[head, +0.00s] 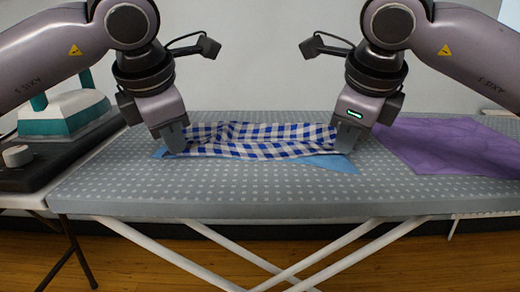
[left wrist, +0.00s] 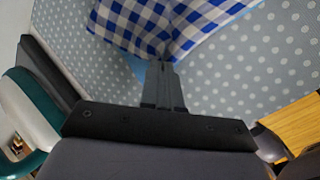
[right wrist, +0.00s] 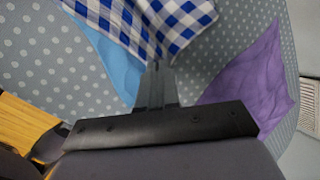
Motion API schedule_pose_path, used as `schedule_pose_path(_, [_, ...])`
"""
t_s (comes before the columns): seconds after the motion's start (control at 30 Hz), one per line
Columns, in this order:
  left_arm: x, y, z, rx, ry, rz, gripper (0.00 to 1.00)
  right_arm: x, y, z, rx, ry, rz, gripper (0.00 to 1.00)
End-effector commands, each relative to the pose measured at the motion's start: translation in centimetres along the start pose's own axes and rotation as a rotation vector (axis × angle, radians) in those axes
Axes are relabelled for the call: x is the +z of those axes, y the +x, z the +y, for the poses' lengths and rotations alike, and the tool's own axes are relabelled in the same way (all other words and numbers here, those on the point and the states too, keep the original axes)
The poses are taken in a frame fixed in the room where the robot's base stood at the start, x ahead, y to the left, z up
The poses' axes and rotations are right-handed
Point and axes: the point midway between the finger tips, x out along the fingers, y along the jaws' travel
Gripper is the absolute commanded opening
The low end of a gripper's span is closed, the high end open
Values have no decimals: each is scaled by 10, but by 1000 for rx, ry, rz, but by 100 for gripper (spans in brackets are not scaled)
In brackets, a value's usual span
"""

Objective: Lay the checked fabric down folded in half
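The blue and white checked fabric (head: 255,140) lies rumpled on the ironing board, stretched between my two grippers. It also shows in the left wrist view (left wrist: 135,22) and the right wrist view (right wrist: 150,18). My left gripper (head: 176,150) has its fingers together at the fabric's left corner, with the cloth edge at the fingertips in the left wrist view (left wrist: 162,64). My right gripper (head: 346,146) is likewise closed at the right corner, also seen in the right wrist view (right wrist: 157,66). The fingers hide the pinched corners.
A light blue cloth (head: 328,180) shows beneath the checked fabric. A purple cloth (head: 450,147) lies to the right on the dotted grey ironing board (head: 240,192). A teal and white iron (head: 62,112) stands on a dark stand at the left. The board's front is clear.

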Motion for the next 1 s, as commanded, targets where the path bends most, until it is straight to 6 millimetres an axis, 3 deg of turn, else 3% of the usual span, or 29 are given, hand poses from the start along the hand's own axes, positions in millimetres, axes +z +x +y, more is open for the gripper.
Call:
schedule_pose_path(0.27, [-1,0,0,4,-2,0,0,-1,0,0,-4,2,0,0])
schedule_pose_path(0.4, [-1,0,0,3,-2,0,44,-1,0,0,-3,2,0,44])
schedule_pose_path(0.43, [-1,0,0,3,-2,0,47,-1,0,0,-2,2,1,47])
schedule_pose_path(0.8, [0,1,-3,-3,4,2,47,-1,2,3,4,-4,4,47])
schedule_pose_path(1.0, [2,-26,1,1,2,-1,47,1,-25,-1,0,-2,2,47])
